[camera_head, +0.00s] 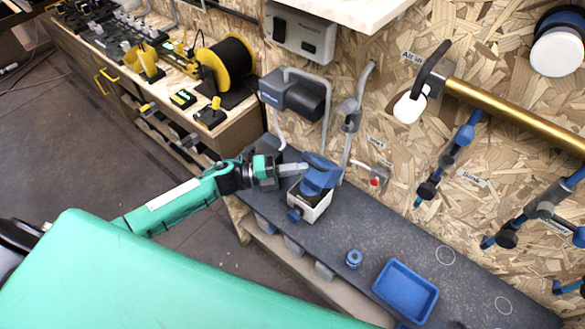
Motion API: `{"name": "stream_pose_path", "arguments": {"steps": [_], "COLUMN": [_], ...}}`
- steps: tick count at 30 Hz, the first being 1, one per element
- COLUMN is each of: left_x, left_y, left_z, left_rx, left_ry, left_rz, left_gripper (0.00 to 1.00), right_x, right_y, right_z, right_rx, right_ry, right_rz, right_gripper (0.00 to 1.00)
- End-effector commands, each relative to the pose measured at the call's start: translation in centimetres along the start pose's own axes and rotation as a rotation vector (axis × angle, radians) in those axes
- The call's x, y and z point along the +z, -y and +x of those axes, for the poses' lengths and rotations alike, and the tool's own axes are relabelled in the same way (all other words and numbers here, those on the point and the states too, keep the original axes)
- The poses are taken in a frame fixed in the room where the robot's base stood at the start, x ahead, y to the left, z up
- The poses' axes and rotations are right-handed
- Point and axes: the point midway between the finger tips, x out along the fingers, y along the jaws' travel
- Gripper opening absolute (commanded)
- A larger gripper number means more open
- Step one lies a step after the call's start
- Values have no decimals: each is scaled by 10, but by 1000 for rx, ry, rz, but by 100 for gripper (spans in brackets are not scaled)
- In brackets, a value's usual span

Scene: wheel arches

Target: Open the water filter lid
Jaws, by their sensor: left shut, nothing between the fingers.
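The water filter is a small white box (322,212) with a blue top part, standing on the dark workbench in the middle of the view. Its blue lid (321,175) sits at the back and looks tilted up, with a grey area of the box showing in front. I cannot tell exactly how far it is open. A round blue knob (294,215) is at the box's front. My left gripper (301,169) reaches in from the left, shut and empty, with its fingertips at the lid's left side. Whether they touch it is unclear. My right gripper is not in view.
The dark workbench (390,230) holds a small blue cylinder (354,259) and a blue tray (405,292) to the right. Grey pipes (349,120) and a dark pump-like unit (292,95) stand behind the filter. A wood-chip wall (450,150) closes the back.

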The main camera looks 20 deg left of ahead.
Motion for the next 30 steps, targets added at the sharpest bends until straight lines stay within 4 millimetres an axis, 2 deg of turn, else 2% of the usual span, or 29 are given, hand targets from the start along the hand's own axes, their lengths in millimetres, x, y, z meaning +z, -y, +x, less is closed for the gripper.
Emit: {"name": "stream_pose_path", "arguments": {"steps": [1,4,9,15,20,30], "left_x": [7,17,34,52,65,82], "left_y": [15,22,28,26,21,10], "left_z": [6,15,32,51,63,82], "left_rx": [29,91,199,316,398,389], "left_ry": [-2,-1,0,0,0,0], "left_rz": [-21,-83,-189,-308,-389,-389], "left_gripper": [0,0,0,0,0,0], "right_x": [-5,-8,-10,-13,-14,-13], "right_y": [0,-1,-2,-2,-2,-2], "right_z": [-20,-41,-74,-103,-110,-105], "right_rx": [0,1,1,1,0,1], "right_ry": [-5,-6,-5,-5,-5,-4], "right_rz": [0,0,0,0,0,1], "right_gripper": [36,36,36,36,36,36]}}
